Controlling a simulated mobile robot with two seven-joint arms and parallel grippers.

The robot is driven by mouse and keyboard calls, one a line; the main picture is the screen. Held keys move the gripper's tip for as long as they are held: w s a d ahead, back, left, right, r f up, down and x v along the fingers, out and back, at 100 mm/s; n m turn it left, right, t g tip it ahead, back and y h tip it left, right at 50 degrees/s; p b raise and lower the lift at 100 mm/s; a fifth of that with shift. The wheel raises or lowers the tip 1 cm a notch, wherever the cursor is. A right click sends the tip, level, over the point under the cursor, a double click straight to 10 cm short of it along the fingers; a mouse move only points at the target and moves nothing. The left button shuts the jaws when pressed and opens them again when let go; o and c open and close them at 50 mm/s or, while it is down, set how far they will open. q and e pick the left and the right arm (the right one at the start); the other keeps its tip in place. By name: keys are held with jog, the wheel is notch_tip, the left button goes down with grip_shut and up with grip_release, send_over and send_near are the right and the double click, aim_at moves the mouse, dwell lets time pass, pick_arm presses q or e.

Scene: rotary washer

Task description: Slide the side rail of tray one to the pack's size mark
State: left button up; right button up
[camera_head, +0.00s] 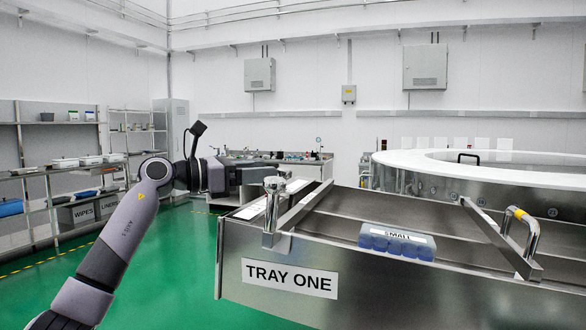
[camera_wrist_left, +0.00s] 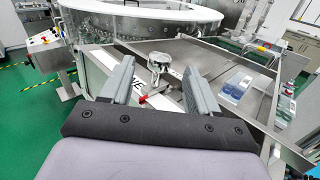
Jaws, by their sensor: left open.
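Tray one (camera_head: 350,295) is a steel tray with a TRAY ONE label (camera_head: 290,278) on its front wall. The side rail (camera_head: 303,207) is a slanting metal bar at its left end, with an upright metal knob post (camera_head: 270,222). The blue pack (camera_head: 397,242), marked SMALL, lies in the tray right of the rail; it also shows in the left wrist view (camera_wrist_left: 236,86). My left gripper (camera_head: 264,175) is open beside the post's top. In the left wrist view its fingers (camera_wrist_left: 157,68) flank the post's head (camera_wrist_left: 159,63); contact cannot be told. I cannot make out a size mark.
A second slanting bar (camera_head: 495,235) and a yellow-banded handle (camera_head: 530,235) are at the tray's right. The big round washer (camera_head: 480,175) stands behind. Shelves (camera_head: 60,165) line the left wall. Green floor (camera_head: 170,270) is free left of the tray.

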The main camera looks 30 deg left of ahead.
aim_at(285, 168)
pick_arm(q)
jog(key=shift+p+x, duration=0.8)
jog(key=shift+x, duration=2.35)
grip_shut()
